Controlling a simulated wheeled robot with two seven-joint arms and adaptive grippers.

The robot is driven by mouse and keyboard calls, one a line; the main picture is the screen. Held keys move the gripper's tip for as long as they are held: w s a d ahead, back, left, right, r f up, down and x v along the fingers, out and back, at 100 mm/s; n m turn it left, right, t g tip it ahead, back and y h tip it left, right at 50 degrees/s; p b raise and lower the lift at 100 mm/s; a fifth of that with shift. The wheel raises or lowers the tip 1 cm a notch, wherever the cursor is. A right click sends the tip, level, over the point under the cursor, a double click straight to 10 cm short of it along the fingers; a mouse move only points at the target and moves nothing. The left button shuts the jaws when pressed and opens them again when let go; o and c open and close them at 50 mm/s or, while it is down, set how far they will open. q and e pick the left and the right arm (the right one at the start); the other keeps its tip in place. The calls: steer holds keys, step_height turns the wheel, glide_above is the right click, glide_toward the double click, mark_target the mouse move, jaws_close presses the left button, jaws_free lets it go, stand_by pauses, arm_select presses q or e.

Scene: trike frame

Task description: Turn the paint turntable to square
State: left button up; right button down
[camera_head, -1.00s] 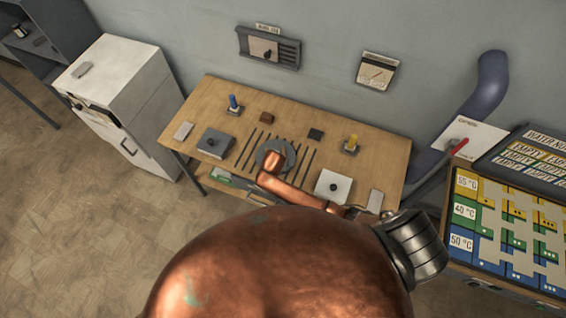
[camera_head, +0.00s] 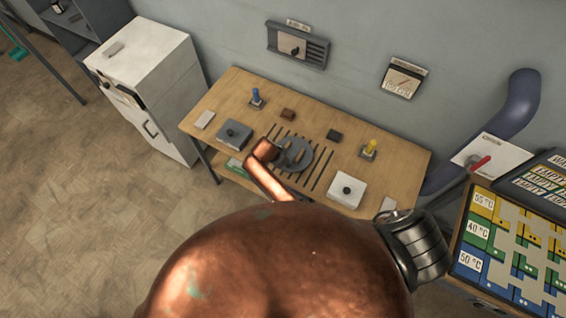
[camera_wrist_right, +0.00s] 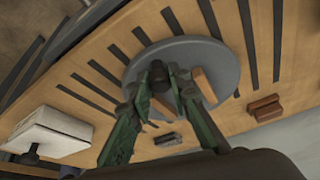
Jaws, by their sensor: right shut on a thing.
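The paint turntable is a round grey disc (camera_head: 297,153) in the middle of the wooden bench. It fills the upper middle of the right wrist view (camera_wrist_right: 215,58). A tan bar (camera_wrist_right: 204,85) lies on its face, beside the fingers. My right gripper (camera_wrist_right: 166,76) has its green-marked fingers down over the disc's near part, shut on a part of the turntable; the fingers hide most of what they hold. In the head view my copper arm reaches the disc's left edge and covers the gripper. My left gripper is in neither current view.
Dark strips flank the disc. On the bench are a grey box (camera_head: 234,135), a white box (camera_head: 346,190) with a dark knob, a blue lever (camera_head: 256,96), a yellow lever (camera_head: 369,149) and a brown block (camera_head: 288,114). A white cabinet (camera_head: 150,80) stands left.

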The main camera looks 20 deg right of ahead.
stand_by(0.3)
steer(key=c, duration=1.8)
jaws_free()
steer(key=shift+r, duration=0.3)
step_height(320, 180, up, 9)
steer(key=shift+r, duration=0.2)
steer(key=shift+s+f, duration=0.1)
